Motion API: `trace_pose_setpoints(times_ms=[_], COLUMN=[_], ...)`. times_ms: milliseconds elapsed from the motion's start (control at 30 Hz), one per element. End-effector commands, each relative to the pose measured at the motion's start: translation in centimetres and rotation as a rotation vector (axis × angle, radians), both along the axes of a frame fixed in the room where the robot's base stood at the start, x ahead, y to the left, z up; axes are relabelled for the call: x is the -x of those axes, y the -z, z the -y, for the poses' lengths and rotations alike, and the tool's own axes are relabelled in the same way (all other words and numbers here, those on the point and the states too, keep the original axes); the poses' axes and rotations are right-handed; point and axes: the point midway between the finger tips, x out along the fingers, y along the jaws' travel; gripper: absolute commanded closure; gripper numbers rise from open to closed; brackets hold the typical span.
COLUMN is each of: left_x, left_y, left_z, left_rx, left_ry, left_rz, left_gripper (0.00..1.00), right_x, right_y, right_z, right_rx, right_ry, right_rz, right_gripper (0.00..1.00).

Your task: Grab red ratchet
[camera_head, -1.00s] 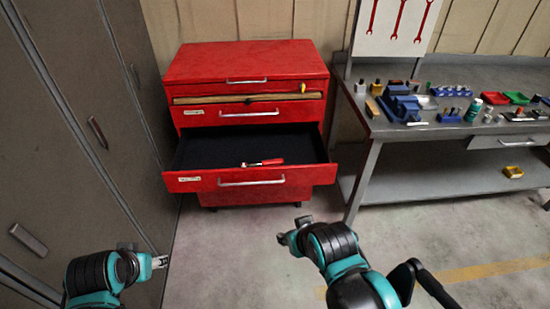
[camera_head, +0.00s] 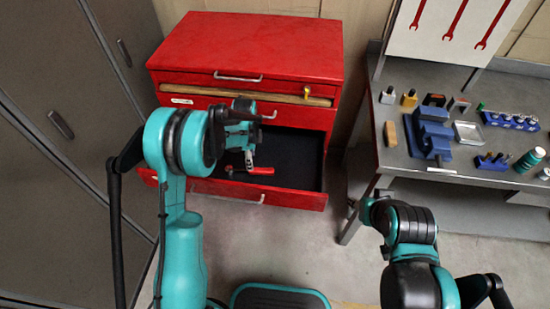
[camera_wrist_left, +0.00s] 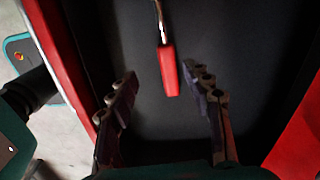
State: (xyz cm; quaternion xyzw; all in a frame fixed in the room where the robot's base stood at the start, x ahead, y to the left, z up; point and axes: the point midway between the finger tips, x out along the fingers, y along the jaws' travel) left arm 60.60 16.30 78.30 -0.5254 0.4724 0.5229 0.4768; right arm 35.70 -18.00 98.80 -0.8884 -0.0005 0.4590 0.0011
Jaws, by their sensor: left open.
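The red ratchet (camera_head: 260,171) lies in the open drawer (camera_head: 300,165) of the red tool cabinet, its red handle to the right and its silver end to the left. In the left wrist view the red handle (camera_wrist_left: 168,72) points toward my gripper. My left gripper (camera_wrist_left: 160,76) is open and empty, its fingers to either side of the handle's end and apart from it. In the head view my left gripper (camera_head: 249,155) is over the drawer, partly hidden by my wrist. My right gripper (camera_head: 368,208) hangs near the workbench's front leg; its fingers are unclear.
The red cabinet (camera_head: 250,45) has closed drawers above the open one. A grey locker (camera_head: 40,160) stands at the left. The metal workbench (camera_head: 400,160) at the right carries a blue vise (camera_head: 430,132), small parts and a green bottle (camera_head: 529,160).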

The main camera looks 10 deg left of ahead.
Motion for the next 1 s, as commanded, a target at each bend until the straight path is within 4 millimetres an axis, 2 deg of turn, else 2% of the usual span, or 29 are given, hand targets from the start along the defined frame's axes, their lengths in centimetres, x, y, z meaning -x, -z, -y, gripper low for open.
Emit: trace_pose_setpoints(times_ms=[467, 700, 967, 1000], left_x=[-0.5, -0.9, -0.8, -0.8], left_y=[4.9, 8.5, 8.6, 8.6], left_z=[-0.3, -0.7, -0.6, -0.6], left_rx=[0.000, 0.000, 0.000, 0.000], left_ry=[0.030, 0.029, 0.029, 0.029], left_rz=[-0.011, -0.011, -0.011, -0.011], left_gripper=[0.50, 0.50, 0.50, 0.61], right_x=[0.0, 0.0, 0.0, 0.0], right_y=[1.9, 3.8, 3.6, 3.6], right_z=[0.0, 0.0, 0.0, 0.0], right_rx=[0.000, 0.000, 0.000, 0.000], right_ry=[0.000, 0.000, 0.000, 0.000], right_rz=[0.000, 0.000, 0.000, 0.000], right_gripper=[0.60, 0.60, 0.60, 0.60])
